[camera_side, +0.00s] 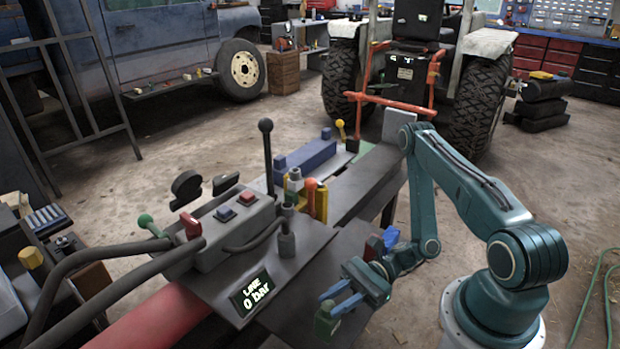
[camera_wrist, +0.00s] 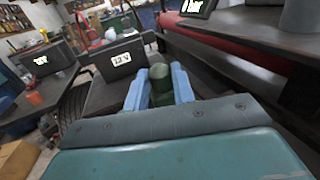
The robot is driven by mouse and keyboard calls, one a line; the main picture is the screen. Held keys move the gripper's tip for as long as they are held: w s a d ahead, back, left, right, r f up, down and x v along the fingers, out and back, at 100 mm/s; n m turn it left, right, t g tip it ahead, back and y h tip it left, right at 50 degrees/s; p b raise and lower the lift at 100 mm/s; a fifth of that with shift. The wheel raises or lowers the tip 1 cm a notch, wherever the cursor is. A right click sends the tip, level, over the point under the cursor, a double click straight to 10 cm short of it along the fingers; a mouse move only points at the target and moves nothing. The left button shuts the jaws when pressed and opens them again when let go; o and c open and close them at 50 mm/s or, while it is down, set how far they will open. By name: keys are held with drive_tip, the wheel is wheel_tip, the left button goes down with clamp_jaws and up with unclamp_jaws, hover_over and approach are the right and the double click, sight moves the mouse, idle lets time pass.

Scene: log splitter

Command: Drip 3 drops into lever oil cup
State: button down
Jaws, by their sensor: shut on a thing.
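My gripper (camera_side: 338,302) is low at the front of the splitter, right of the pressure display. Its blue fingers are shut on a dark green bottle (camera_side: 326,322), which looks roughly upright. In the wrist view the rounded green bottle (camera_wrist: 160,84) sits between the two blue fingers (camera_wrist: 160,88); its tip cannot be made out. The black ball-topped lever (camera_side: 266,150) stands by the control box, well up and left of my gripper. A small grey cylinder (camera_side: 287,243) stands on the plate near it; I cannot tell whether this is the oil cup.
The pressure display (camera_side: 252,292) reads 0 bar. The control box (camera_side: 232,228) has red and blue buttons, and thick hoses (camera_side: 110,275) run left. Red and blue items (camera_side: 382,241) lie close behind my gripper. In the wrist view a 12 V box (camera_wrist: 120,60) lies beyond the fingers.

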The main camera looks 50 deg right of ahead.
drive_tip(key=shift+f, duration=0.1)
drive_tip(key=shift+f, duration=1.75)
drive_tip(key=shift+f, duration=0.2)
drive_tip(key=c, duration=1.2)
unclamp_jaws()
drive_tip(key=shift+o, duration=0.2)
drive_tip(key=shift+d, duration=0.1)
drive_tip(key=shift+s+d, duration=0.2)
drive_tip(key=shift+d, duration=0.45)
drive_tip(key=v, duration=0.3)
drive_tip(key=shift+s+d, duration=0.1)
drive_tip(key=shift+d, duration=0.15)
wheel_tip(320, 180, up, 7)
